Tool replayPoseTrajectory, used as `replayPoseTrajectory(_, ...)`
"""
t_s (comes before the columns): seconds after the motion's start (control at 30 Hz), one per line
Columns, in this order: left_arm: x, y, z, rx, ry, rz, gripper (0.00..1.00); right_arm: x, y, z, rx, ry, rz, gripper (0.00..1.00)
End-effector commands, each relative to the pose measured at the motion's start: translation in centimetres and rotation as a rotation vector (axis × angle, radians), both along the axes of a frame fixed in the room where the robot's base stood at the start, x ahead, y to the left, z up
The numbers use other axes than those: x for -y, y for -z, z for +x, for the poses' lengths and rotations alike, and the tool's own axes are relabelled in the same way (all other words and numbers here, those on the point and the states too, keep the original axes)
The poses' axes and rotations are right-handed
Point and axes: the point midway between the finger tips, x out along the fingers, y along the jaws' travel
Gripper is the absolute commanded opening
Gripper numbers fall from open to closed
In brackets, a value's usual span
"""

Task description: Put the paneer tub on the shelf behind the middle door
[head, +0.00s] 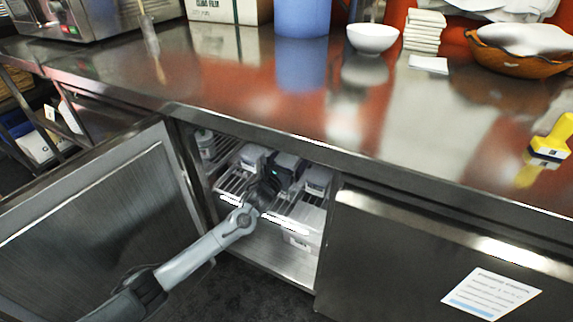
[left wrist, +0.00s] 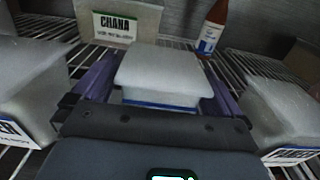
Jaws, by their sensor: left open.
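A white lidded tub (left wrist: 160,75) with a blue-edged label sits on the wire shelf (left wrist: 232,62) between the fingers of my open left gripper (left wrist: 155,88); its label text is hidden, so I cannot tell if it is the paneer tub. In the head view my left gripper (head: 266,188) reaches through the open doorway into the steel cabinet, at the shelf (head: 232,184). The cabinet door (head: 95,225) stands swung open to the left. My right gripper is not in view.
Similar tubs stand at left (left wrist: 30,85) and right (left wrist: 285,108), their labels only partly visible. A tub marked CHANA (left wrist: 128,22) and a red-brown bottle (left wrist: 210,32) stand behind. A closed door (head: 430,260) is on the right. The steel counter (head: 250,90) overhangs the opening.

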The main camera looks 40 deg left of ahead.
Motion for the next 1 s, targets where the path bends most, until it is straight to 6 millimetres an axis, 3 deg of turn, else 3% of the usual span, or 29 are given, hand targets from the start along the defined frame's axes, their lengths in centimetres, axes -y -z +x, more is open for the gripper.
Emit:
replayPoseTrajectory(0.27, 0.3, -0.6, -1.3, -0.002, 0.000, 0.001, 1.00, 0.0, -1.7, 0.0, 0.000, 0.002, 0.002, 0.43)
replayPoseTrajectory(0.7, 1.9, -0.8, -7.8, -0.004, 0.001, 0.000, 1.00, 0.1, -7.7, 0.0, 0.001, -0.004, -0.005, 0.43)
replayPoseTrajectory(1.0, 2.6, -0.5, -11.0, -0.002, 0.001, 0.000, 1.00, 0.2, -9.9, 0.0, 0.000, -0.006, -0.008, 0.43)
